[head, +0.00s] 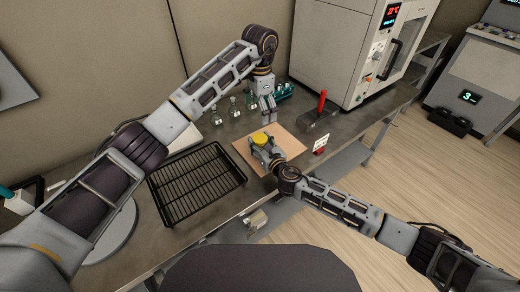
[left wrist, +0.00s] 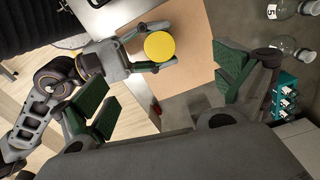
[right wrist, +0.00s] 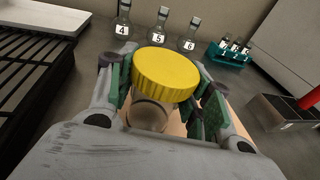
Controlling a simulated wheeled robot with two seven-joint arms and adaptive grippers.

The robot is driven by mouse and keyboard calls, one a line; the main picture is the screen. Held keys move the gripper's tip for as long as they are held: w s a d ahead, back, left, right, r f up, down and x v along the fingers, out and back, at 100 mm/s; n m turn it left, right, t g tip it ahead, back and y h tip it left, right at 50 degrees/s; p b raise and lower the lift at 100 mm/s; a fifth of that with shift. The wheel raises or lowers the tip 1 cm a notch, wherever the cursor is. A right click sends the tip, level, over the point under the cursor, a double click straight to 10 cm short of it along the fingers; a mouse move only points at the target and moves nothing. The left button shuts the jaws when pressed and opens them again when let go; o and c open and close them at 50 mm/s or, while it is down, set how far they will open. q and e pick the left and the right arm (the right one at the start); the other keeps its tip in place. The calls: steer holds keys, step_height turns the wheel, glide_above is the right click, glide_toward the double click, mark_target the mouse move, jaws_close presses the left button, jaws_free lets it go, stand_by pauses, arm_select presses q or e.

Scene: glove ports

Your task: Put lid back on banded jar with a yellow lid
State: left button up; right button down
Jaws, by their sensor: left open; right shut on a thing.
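The yellow lid (head: 260,138) sits on top of the jar (right wrist: 148,115), looking nearly level in the right wrist view (right wrist: 165,75). I cannot tell whether it is screwed tight. The jar is glassy and brownish, mostly hidden by the lid and fingers. My right gripper (right wrist: 160,103) is shut around the jar's sides below the lid, above the tan mat (head: 287,137). My left gripper (head: 267,108) is open and empty, above and behind the lid in the head view. In the left wrist view the lid (left wrist: 160,46) shows beyond its spread fingers, apart from them.
A black wire rack (head: 197,183) lies left of the mat. Numbered flasks (right wrist: 158,31) and a teal vial rack (right wrist: 229,52) stand behind. A metal tray with a red handle (head: 321,104) and a white oven-like machine (head: 345,45) are right. A small sign (head: 320,143) is near the edge.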

arm_select(q)
steer(key=shift+r, duration=2.3)
arm_select(e)
steer(key=c, duration=0.6)
jaws_free()
steer(key=shift+o, duration=0.2)
steer(key=shift+s, duration=0.1)
steer(key=shift+v, duration=5.9)
steer(key=shift+f, duration=0.1)
